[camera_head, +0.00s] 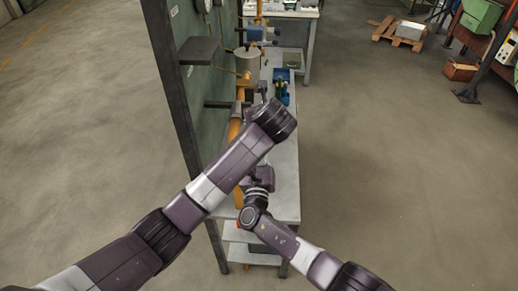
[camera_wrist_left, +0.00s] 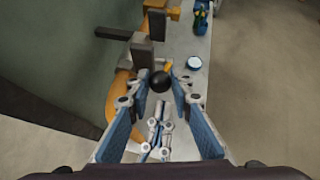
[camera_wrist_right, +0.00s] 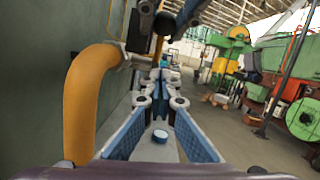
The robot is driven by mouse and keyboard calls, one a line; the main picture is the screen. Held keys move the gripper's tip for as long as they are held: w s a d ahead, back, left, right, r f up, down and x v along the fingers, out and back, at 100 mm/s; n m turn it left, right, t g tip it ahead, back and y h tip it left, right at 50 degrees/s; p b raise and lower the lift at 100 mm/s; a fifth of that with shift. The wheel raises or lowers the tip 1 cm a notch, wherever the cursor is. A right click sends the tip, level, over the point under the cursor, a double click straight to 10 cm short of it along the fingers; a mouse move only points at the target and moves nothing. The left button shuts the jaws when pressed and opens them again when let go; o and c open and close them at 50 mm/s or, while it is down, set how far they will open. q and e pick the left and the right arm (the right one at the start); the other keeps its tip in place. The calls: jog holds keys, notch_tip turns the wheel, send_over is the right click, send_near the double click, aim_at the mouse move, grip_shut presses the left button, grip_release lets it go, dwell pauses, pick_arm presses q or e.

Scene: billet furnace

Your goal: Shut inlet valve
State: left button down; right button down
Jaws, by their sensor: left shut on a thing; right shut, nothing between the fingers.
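The inlet valve shows in the left wrist view as a grey body (camera_wrist_left: 142,52) on an orange pipe (camera_wrist_left: 122,95). A yellow lever (camera_wrist_left: 168,70) with a black ball knob (camera_wrist_left: 160,82) belongs to it. My left gripper (camera_wrist_left: 169,84) is shut on the black knob. In the right wrist view the knob (camera_wrist_right: 163,22) shows at the top, with the yellow lever (camera_wrist_right: 158,47) below it. My right gripper (camera_wrist_right: 158,76) is shut and empty, below the left gripper and beside the pipe (camera_wrist_right: 88,95). In the head view, my left arm hides the valve lever and both sets of fingertips.
A narrow grey bench (camera_head: 288,195) runs along a green panel (camera_head: 222,70) on the left. A white round piece (camera_wrist_left: 193,62) lies on the bench. The floor to the right is open, with a pallet (camera_head: 390,30) far back.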

pick_arm(q)
jog(key=shift+r, duration=0.15)
pick_arm(e)
jog(key=r, duration=0.3)
jog(key=shift+a+r, duration=0.3)
pick_arm(q)
jog(key=shift+w, duration=0.1)
pick_arm(e)
jog(key=shift+w+a+r, duration=0.1)
jog(key=shift+w+r, duration=0.05)
jog(key=shift+r, duration=0.85)
pick_arm(q)
jog(key=c, duration=1.8)
grip_release()
jog(key=shift+o, duration=0.4)
pick_arm(e)
jog(key=shift+f, duration=0.2)
